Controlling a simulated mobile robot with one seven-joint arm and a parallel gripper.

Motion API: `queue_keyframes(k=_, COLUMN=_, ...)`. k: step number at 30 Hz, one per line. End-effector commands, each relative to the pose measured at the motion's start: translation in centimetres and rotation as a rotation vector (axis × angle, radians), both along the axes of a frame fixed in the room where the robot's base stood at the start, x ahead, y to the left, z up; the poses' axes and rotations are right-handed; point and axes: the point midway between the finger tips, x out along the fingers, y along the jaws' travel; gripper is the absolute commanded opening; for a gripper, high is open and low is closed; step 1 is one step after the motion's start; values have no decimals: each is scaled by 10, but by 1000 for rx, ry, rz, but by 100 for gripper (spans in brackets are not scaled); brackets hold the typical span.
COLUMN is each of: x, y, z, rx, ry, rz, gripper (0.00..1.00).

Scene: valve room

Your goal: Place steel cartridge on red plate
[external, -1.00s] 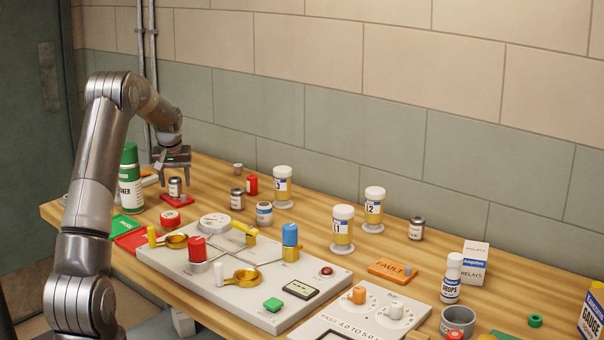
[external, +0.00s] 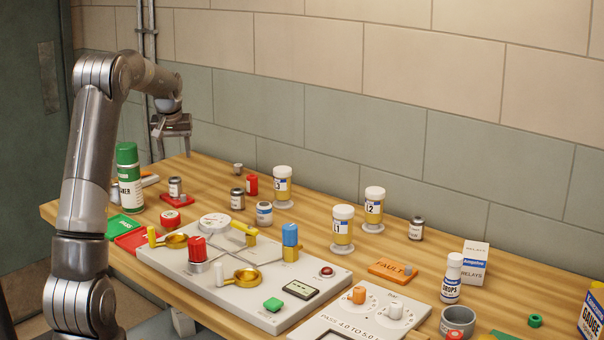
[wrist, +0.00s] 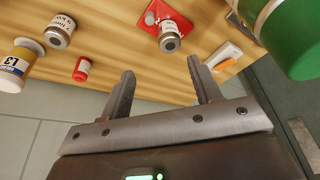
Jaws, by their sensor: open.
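A small steel cartridge (external: 175,187) with a white label stands upright on the red plate (external: 186,201), at the left part of the bench. In the wrist view the cartridge (wrist: 170,40) overlaps the red plate (wrist: 151,18), seen from above. My gripper (external: 172,147) is open and empty, raised above and behind the cartridge and apart from it. In the wrist view my gripper (wrist: 163,78) shows two spread fingers with nothing between them.
A green spray can (external: 130,178) stands close on the left. A second steel cartridge (external: 238,199) and a red cylinder (external: 252,185) stand to the right. A white valve panel (external: 232,305) fills the front. Yellow jars (external: 343,230) stand farther right. The wall rises behind.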

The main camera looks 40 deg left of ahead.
Motion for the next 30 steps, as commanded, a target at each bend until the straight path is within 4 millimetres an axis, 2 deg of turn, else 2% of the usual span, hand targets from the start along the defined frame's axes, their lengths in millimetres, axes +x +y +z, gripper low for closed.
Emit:
queue_keyframes(k=1, x=-3, y=-18, z=14, rx=4, ry=-10, rz=-25, gripper=58)
queue_keyframes(k=6, x=-25, y=-90, z=54, rx=14, ry=-34, rz=-126, gripper=58)
queue_keyframes(k=11, x=-57, y=-156, z=82, rx=22, ry=-57, rz=-226, gripper=58)
queue_keyframes(k=15, x=-92, y=-208, z=98, rx=31, ry=-76, rz=-314, gripper=58)
queue_keyframes(k=23, x=-170, y=-291, z=108, rx=45, ry=-113, rz=-478, gripper=58)
queue_keyframes(k=30, x=-247, y=-346, z=92, rx=59, ry=-147, rz=-626, gripper=58)
